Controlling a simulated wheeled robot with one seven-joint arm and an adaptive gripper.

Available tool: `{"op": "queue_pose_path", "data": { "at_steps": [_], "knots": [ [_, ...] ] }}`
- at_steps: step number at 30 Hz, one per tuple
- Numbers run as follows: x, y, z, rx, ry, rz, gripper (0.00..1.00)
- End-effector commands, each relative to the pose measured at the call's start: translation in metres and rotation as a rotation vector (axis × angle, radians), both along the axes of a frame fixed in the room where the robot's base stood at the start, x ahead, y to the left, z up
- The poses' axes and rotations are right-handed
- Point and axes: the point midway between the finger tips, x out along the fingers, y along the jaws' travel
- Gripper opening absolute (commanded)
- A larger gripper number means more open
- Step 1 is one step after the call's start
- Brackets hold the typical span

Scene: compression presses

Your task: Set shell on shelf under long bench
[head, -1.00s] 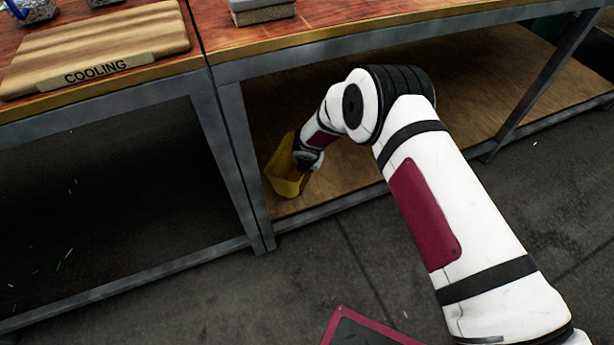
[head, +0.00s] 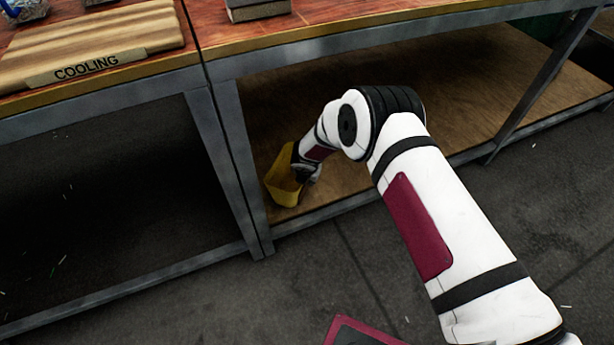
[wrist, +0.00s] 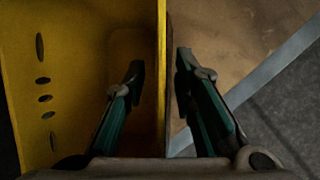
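The yellow shell (head: 284,183) stands near the left front corner of the low wooden shelf (head: 430,120) under the bench and appears to rest on it. My gripper (head: 301,172) is at the shell's right side, small and partly hidden by my wrist in the head view. In the wrist view, the shell (wrist: 85,50) fills the left half, with a row of holes in one wall. My gripper (wrist: 160,72) straddles its right wall, one finger inside and one outside. A gap shows between the inner finger and the wall, so the fingers look open.
A grey bench leg (head: 240,165) stands just left of the shell. The shelf's front rail (head: 345,207) runs below it. The shelf to the right is clear. Above, a wooden board (head: 90,45) marked COOLING and a grey block (head: 257,8) lie on the bench tops.

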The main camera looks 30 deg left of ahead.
Motion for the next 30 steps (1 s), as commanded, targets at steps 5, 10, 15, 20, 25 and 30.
{"op": "queue_pose_path", "data": {
  "at_steps": [5,10,15,20,25,30],
  "knots": [
    [0.000,0.000,0.001,0.000,0.000,0.000,0.25],
    [-0.004,0.000,0.018,0.001,-0.001,0.003,0.25],
    [-0.017,-0.006,0.050,-0.001,-0.003,0.006,0.25],
    [-0.030,-0.012,0.080,0.000,-0.002,0.004,0.25],
    [-0.039,-0.017,0.102,-0.001,-0.001,0.002,0.25],
    [-0.044,-0.019,0.112,0.001,0.000,0.001,0.25]
  ]
}}
